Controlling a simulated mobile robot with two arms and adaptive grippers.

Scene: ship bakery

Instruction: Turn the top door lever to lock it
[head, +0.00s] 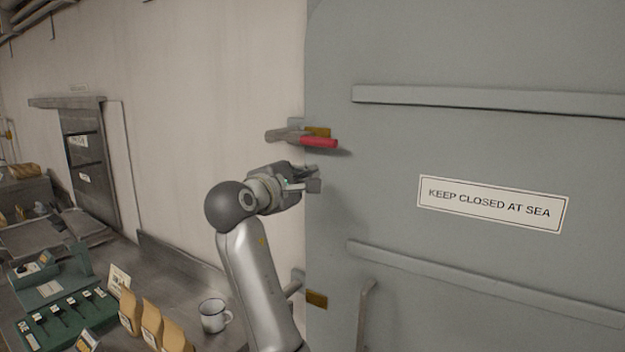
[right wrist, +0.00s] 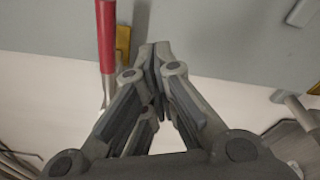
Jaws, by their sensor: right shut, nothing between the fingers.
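The top door lever (head: 318,142) has a red grip and a grey metal end. It lies roughly level at the left edge of the grey door (head: 400,150), by a brass plate (head: 318,131). In the right wrist view the red lever (right wrist: 106,40) is left of the fingertips, with the brass plate (right wrist: 123,45) beside it. My right gripper (head: 314,181) is just below the lever, apart from it. Its fingers are shut and empty; they also show in the right wrist view (right wrist: 155,58). My left gripper is not in view.
A lower brass plate (head: 316,299) and a door handle (head: 366,290) are lower on the door. A sign (head: 491,204) and raised bars cross it. At left a counter holds a mug (head: 214,315), paper bags (head: 152,322) and a green tray (head: 60,310).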

